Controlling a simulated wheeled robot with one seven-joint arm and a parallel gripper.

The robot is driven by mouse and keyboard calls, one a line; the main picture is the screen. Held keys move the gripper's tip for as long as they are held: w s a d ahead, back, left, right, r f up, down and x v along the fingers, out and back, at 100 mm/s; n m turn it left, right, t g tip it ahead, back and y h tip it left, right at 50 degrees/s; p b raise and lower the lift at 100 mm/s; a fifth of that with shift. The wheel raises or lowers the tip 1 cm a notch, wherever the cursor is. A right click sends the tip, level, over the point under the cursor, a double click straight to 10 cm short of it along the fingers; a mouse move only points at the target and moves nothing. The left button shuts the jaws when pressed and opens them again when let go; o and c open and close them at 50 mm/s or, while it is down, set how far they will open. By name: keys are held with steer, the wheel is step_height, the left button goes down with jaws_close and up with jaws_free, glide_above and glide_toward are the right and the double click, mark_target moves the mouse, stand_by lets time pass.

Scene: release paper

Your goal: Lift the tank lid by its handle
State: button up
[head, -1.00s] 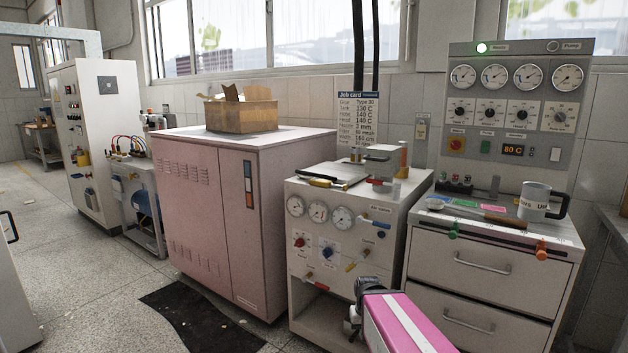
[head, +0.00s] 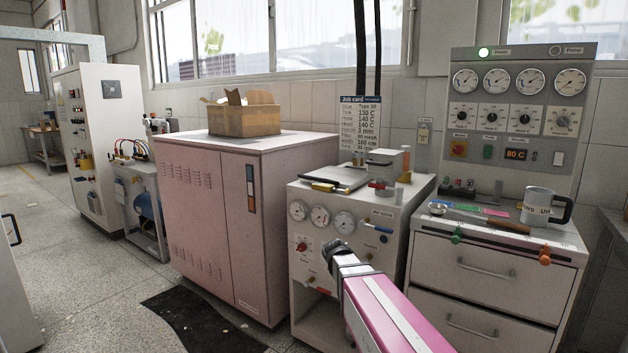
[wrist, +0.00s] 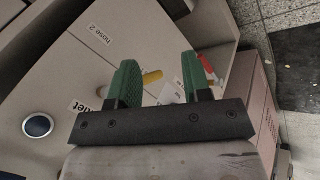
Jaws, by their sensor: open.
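The white gauge cabinet (head: 312,262) stands at centre right in the head view. On its top are a flat light plate (head: 345,176) with a dark and yellowish handle (head: 330,186) at its front, and a small grey box (head: 385,164) behind to the right. I cannot tell for certain which is the tank lid. My gripper (head: 335,249) is in front of the cabinet, below its top, apart from both. In the wrist view my gripper (wrist: 158,78) has its two green fingers spread with nothing held; the cabinet front lies beyond.
A pink cabinet (head: 232,235) carrying a cardboard box (head: 243,119) stands left of the gauge cabinet. To the right, a drawer unit (head: 484,285) carries a mug (head: 543,206) and small tools. A dark floor mat (head: 200,318) lies in front; the floor at left is open.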

steer(key=w+a+r+n+t+h, duration=0.35)
steer(key=w+a+r, duration=0.35)
steer(key=w+r, duration=0.6)
steer(key=n+t+h, duration=0.1)
steer(key=n+t, duration=0.2)
steer(key=t, duration=0.3)
glide_toward(310, 178)
steer(key=x, duration=0.3)
steer(key=shift+g, duration=0.25)
steer(key=x, duration=0.9)
steer(key=shift+w+d, duration=0.25)
steer(key=shift+w, duration=0.05)
jaws_close()
